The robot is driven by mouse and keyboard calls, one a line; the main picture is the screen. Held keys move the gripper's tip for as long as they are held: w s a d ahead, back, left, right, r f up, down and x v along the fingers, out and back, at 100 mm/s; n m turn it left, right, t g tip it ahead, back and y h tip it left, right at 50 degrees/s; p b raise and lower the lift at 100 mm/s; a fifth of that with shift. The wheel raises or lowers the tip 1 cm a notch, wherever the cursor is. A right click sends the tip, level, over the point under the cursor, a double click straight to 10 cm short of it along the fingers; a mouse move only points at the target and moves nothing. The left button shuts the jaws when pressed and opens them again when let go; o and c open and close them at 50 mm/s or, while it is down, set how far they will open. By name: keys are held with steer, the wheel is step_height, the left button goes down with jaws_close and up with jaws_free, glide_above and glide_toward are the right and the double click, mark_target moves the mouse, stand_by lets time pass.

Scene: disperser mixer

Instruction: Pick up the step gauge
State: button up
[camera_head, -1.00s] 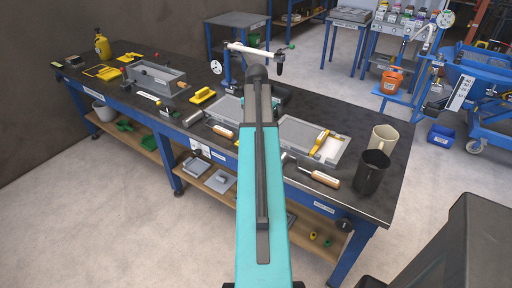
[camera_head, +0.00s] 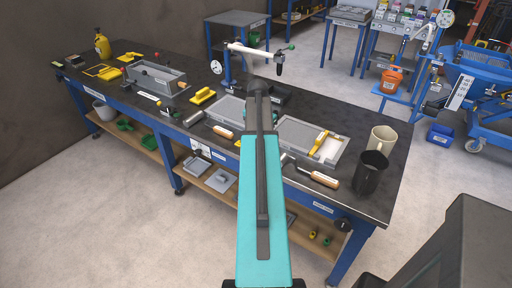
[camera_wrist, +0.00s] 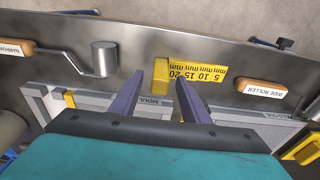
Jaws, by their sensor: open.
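The step gauge (camera_wrist: 207,74) is a yellow stepped piece marked 5, 10, 15 and 20 mm, lying near the bench edge in the wrist view. My gripper (camera_wrist: 160,80) is open over it. The gauge's plain yellow block shows between the two fingertips, and its numbered part extends to the right past the right finger. I cannot tell whether either finger touches it. In the head view my arm covers the gripper and most or all of the gauge.
A narrow roller (camera_wrist: 104,58) lies left of the gauge and a wide roller (camera_wrist: 265,87) right of it in the wrist view. Grey mould trays (camera_head: 314,142) lie behind. A black mug (camera_head: 371,172) and a beige mug (camera_head: 383,139) stand at the bench's right end.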

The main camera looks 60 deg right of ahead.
stand_by(0.4)
jaws_close()
steer(key=shift+r, duration=0.2)
steer(key=shift+r+b, duration=0.65)
steer(key=shift+r, duration=0.95)
steer(key=s+a+r+b, duration=0.1)
steer(key=s+a+b, duration=0.2)
steer(key=s+a, duration=0.8)
steer(key=shift+s+r, duration=0.25)
steer(key=shift+s, duration=0.15)
steer(key=shift+w, duration=0.1)
